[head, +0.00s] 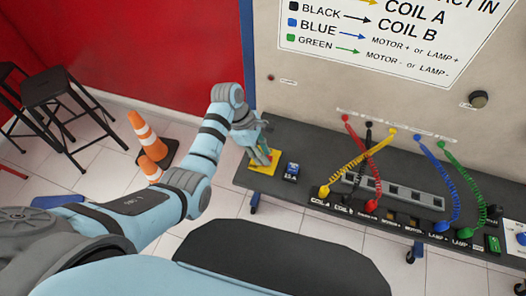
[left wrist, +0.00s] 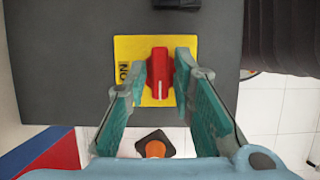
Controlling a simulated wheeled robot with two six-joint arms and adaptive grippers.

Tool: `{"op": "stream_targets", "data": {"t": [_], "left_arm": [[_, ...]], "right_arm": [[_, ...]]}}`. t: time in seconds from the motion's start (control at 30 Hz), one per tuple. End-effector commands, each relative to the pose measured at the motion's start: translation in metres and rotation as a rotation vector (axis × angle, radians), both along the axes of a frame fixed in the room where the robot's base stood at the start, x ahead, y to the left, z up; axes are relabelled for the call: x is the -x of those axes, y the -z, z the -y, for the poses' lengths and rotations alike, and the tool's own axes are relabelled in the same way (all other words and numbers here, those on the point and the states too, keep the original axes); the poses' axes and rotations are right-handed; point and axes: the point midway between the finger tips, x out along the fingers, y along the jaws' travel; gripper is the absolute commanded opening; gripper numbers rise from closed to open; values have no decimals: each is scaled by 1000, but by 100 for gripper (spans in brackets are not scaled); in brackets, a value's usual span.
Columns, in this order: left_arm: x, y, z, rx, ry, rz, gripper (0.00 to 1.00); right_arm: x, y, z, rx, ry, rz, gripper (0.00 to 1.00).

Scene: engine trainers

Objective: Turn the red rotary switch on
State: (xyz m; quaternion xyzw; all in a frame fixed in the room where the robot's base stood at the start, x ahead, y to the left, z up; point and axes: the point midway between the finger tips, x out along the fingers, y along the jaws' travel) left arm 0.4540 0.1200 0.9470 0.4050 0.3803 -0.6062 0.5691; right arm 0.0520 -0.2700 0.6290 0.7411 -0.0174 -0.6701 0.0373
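The red rotary switch (left wrist: 159,75) sits on a yellow square plate (left wrist: 127,48) in the left wrist view. Its knob points up and down in that picture, and "ON" lettering shows on the plate's left side. My left gripper (left wrist: 162,62) is open, with one green-padded finger on each side of the knob; gaps seem to show, but contact is hard to judge. In the head view my left gripper (head: 262,154) is over the yellow plate (head: 259,169) at the bench's left end and hides the knob. My right gripper is not in view.
A blue switch block (head: 291,171) stands just right of the yellow plate on the dark bench (head: 300,145). Coiled coloured cables, such as the yellow one (head: 355,165), run from the panel to the bench. Orange cones (head: 147,135) stand on the floor at left.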

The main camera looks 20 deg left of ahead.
Motion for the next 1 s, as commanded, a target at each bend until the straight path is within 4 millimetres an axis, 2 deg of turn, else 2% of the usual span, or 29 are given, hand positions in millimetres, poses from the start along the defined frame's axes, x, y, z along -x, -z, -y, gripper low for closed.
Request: {"op": "stream_targets", "data": {"t": [0.03, 0.1, 0.57, 0.77, 1.0], "left_arm": [[0, 0, 0, 0, 1, 0, 9], [0, 0, 0, 0, 1, 0, 0], [0, 0, 2, 2, 34, -1, 0], [0, 0, 2, 3, 125, -4, 0], [-1, 0, 3, 3, 315, -4, 0]], "right_arm": [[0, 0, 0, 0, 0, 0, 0], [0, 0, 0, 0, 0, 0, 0], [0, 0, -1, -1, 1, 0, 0], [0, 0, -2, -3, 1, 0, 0], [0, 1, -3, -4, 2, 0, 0]]}}
